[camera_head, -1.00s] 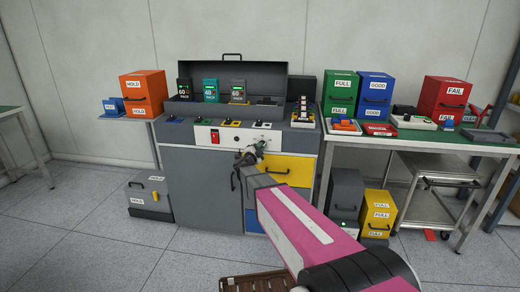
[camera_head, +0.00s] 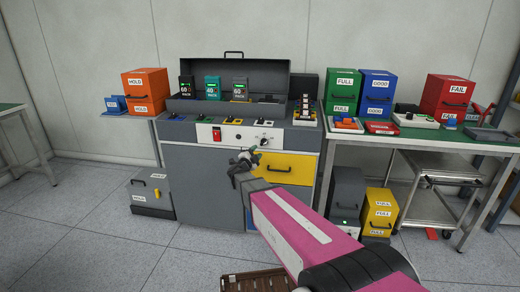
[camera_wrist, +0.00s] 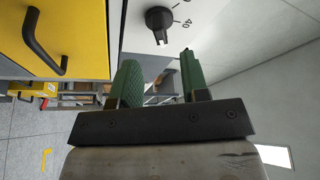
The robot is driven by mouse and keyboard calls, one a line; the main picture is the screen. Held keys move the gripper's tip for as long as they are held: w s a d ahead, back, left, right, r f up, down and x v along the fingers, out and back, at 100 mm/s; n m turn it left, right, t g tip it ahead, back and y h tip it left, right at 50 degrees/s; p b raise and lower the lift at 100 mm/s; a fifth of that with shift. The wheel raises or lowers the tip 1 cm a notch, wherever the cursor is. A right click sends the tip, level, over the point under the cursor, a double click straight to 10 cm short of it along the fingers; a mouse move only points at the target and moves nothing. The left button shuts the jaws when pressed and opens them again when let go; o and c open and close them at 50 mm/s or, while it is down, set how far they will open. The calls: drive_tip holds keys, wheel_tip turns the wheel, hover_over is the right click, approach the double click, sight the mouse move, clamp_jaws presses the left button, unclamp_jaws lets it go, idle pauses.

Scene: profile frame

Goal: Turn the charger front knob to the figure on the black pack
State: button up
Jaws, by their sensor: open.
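The black pack (camera_head: 187,88) stands at the left in the open charger case, with a figure that looks like 60 on its label. The charger front knob (camera_head: 264,142) is on the white panel below. In the wrist view the black knob (camera_wrist: 159,20) has a white mark at its lower end, pointing away from the printed 40. Other dial figures are cut off or too small to read. My gripper (camera_head: 240,163) is below and left of the knob in the head view. In the wrist view its green fingers (camera_wrist: 158,62) are open and empty, apart from the knob.
A teal pack (camera_head: 212,88) and a grey pack (camera_head: 240,88) stand beside the black one. A red switch (camera_head: 216,133) is on the panel's left. A yellow drawer (camera_head: 285,167) with a protruding black handle lies just below the panel.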

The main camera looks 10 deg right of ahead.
drive_tip(key=shift+v, duration=2.2)
drive_tip(key=s+a+f+n+g+y, duration=0.2)
drive_tip(key=s+f+n+g+y, duration=0.55)
drive_tip(key=n+y, duration=0.85)
drive_tip(key=s+d+f+n+g+h, duration=0.1)
drive_tip(key=s+d+g, duration=0.3)
drive_tip(key=s, duration=0.6)
drive_tip(key=s+d+f+n+g+h, duration=0.2)
drive_tip(key=s+d+f+n+g, duration=0.1)
drive_tip(key=s, duration=0.8)
drive_tip(key=shift+d+f+g+h, duration=0.3)
drive_tip(key=shift+d+f+g, duration=0.5)
drive_tip(key=shift+d, duration=0.35)
